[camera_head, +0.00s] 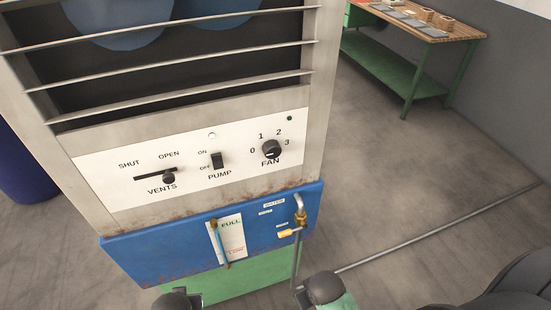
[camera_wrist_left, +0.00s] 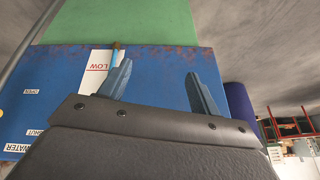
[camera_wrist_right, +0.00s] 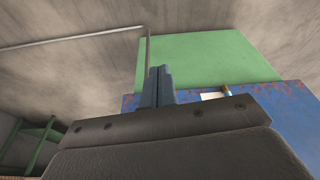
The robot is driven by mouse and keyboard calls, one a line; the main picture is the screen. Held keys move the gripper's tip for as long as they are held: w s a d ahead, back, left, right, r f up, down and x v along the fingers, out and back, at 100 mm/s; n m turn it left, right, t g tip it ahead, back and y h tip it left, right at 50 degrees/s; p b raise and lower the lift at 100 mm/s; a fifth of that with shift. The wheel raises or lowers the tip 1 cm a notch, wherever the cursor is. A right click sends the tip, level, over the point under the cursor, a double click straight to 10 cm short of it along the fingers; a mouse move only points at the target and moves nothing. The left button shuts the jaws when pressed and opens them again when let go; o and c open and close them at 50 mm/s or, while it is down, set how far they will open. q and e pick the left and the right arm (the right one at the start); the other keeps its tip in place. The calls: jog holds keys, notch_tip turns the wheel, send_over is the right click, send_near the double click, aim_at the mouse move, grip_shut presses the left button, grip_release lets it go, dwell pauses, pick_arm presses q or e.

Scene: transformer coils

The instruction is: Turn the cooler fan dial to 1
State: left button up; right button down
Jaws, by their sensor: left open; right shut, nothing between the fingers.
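The fan dial (camera_head: 271,149) is a round black knob at the right of the cooler's white control panel (camera_head: 120,195). My left gripper (camera_wrist_left: 162,82) is open and empty, in front of the blue tank (camera_wrist_left: 60,85) below the panel. My right gripper (camera_wrist_right: 160,85) is shut and empty, near the blue tank and the green base (camera_wrist_right: 205,58). Neither gripper touches the dial. Their fingertips do not show in the head view.
The vents slider (camera_head: 168,178) and pump switch (camera_head: 217,160) sit left of the dial. A pipe with a yellow-handled tap (camera_head: 290,232) sticks out below it. A green workbench (camera_head: 425,80) stands at the back right.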

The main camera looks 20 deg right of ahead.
pick_arm(q)
jog(key=w+d+r+t, duration=0.3)
jog(key=w+d+r, duration=0.3)
jog(key=d+r, duration=0.25)
jog(key=t, duration=1)
send_near(274, 154)
jog(key=w, duration=0.1)
jog(key=w+p, duration=0.1)
jog(key=w, duration=0.2)
jog(key=w+p, duration=0.1)
jog(key=w, duration=0.2)
jog(key=shift+w+a+r+p, duration=0.1)
jog(key=shift+w+r+p, duration=0.1)
jog(key=shift+p, duration=0.1)
jog(key=shift+w+f, duration=0.1)
jog(key=shift+w, duration=0.55)
pick_arm(e)
jog(key=s+a+f, duration=0.1)
jog(key=s+f, duration=0.2)
jog(key=f, duration=1.2)
jog(key=s+f+g, duration=0.1)
jog(key=s+f, duration=0.3)
jog(key=f, duration=1.1)
jog(key=shift+a, duration=0.35)
jog(key=shift+f, duration=0.1)
pick_arm(q)
jog(key=c, duration=1)
pick_arm(e)
jog(key=shift+w, duration=0.15)
